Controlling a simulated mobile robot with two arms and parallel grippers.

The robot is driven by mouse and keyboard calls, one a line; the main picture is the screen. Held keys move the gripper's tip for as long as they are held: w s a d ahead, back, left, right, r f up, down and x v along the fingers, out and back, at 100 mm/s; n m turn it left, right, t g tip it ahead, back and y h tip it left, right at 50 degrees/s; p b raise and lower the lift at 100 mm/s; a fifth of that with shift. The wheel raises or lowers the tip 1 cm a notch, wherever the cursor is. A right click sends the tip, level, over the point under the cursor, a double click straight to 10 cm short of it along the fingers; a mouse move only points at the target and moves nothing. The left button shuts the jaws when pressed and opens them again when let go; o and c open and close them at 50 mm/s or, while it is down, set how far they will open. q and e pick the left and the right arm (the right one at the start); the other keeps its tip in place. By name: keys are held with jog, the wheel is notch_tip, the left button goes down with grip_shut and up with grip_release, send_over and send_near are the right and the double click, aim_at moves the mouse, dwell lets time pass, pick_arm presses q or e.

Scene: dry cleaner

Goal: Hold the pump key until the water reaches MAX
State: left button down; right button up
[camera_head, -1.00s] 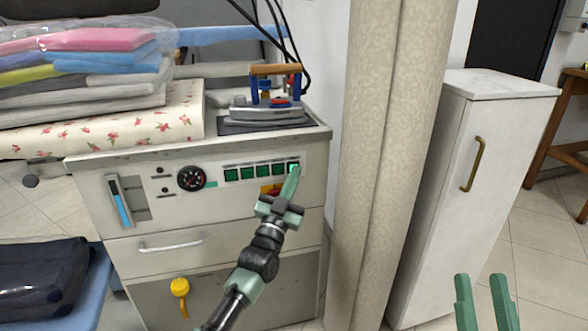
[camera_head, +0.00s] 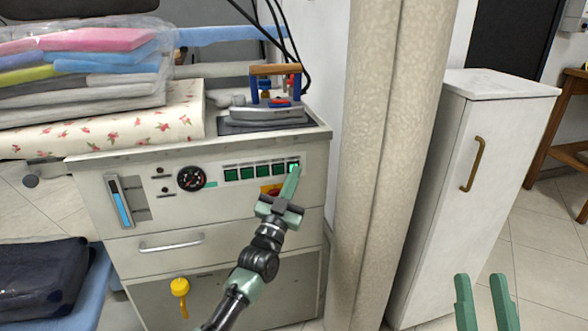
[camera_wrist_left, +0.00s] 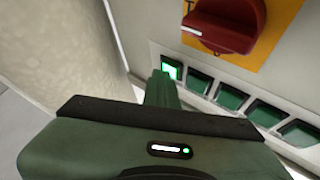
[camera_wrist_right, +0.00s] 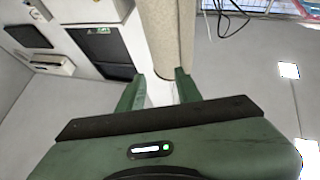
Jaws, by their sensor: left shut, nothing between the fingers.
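A row of green keys is on the cabinet's front panel (camera_head: 233,203). The rightmost key (camera_head: 294,165) glows bright green, and it also glows in the left wrist view (camera_wrist_left: 171,69). Its label is not readable. My left gripper (camera_head: 293,172) is shut and empty, its fingertips at the lit key, seemingly touching it. The fingertips (camera_wrist_left: 162,76) partly cover that key in the left wrist view. The water gauge (camera_head: 121,203) at the panel's left shows a blue column in its lower part; its MAX mark is too small to read. My right gripper (camera_head: 480,279) is open and empty at lower right.
A red rotary switch (camera_wrist_left: 226,24) on a yellow plate is close to my left fingers. A beige column (camera_head: 385,150) and white locker (camera_head: 470,180) stand to the right.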

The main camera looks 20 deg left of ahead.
pick_arm(q)
jog(key=shift+s+d+p, duration=0.45)
jog(key=shift+s+p, duration=0.25)
jog(key=shift+p, duration=0.05)
pick_arm(e)
notch_tip(320, 180, down, 6)
jog(key=w+g+h, duration=0.1)
jog(key=w+g, duration=0.1)
jog(key=g, duration=0.1)
jog(key=shift+w+g, duration=0.25)
jog(key=shift+g, duration=0.15)
jog(key=shift+d, duration=0.1)
